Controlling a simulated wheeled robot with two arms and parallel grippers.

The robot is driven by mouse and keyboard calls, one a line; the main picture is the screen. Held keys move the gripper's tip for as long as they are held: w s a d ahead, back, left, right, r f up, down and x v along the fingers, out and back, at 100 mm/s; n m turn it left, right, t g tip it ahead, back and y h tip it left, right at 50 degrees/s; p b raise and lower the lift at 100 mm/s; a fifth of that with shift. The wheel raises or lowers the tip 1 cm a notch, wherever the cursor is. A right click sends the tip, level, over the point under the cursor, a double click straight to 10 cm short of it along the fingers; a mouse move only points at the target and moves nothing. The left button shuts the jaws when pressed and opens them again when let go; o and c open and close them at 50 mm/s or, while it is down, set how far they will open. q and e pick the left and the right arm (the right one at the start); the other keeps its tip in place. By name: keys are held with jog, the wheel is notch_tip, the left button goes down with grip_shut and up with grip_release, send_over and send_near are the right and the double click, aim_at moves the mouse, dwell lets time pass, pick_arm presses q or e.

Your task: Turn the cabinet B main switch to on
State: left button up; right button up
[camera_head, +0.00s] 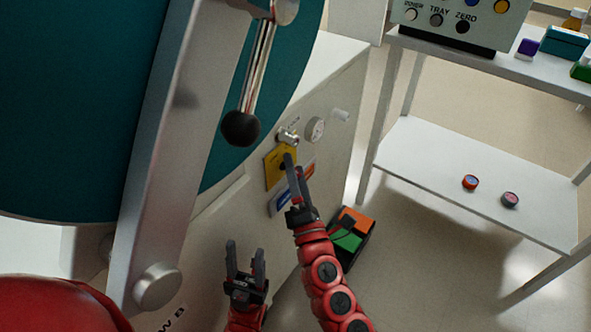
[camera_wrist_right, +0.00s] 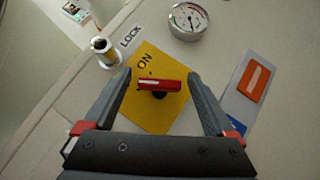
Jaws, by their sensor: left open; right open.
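The switch is a red bar handle (camera_wrist_right: 157,85) on a yellow plate (camera_wrist_right: 160,112) in the right wrist view. The bar lies level across that picture; the word ON is printed above its left part. In the head view the yellow plate (camera_head: 274,170) is on the white cabinet front (camera_head: 228,210), and the handle is hidden by my right gripper (camera_head: 297,174). The right gripper (camera_wrist_right: 159,76) is open, with one finger on each side of the bar and a gap at both ends. My left gripper (camera_head: 245,260) is open and empty, lower left.
A LOCK-labelled metal knob (camera_wrist_right: 106,52) and a gauge (camera_wrist_right: 187,20) sit beside the plate, with an orange-and-blue panel (camera_wrist_right: 251,83) to the right. A large grey lever (camera_head: 165,150) with a black knob (camera_head: 240,128) stands left. A shelf cart (camera_head: 450,170) stands right.

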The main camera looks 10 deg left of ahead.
jog(key=c, duration=1.4)
jog(key=m+g+h+p, duration=0.1)
jog(key=p, duration=0.2)
jog(key=m+h+p, duration=0.1)
jog(key=m+p, duration=0.1)
jog(key=p, duration=0.2)
jog(key=m+g+p, duration=0.1)
jog(key=p, duration=0.3)
jog(key=shift+r+m+g+h, duration=0.3)
jog(key=shift+h, duration=0.1)
jog(key=shift+f+m+g+p, duration=0.3)
jog(key=shift+p, duration=0.7)
jog(key=o, duration=1.4)
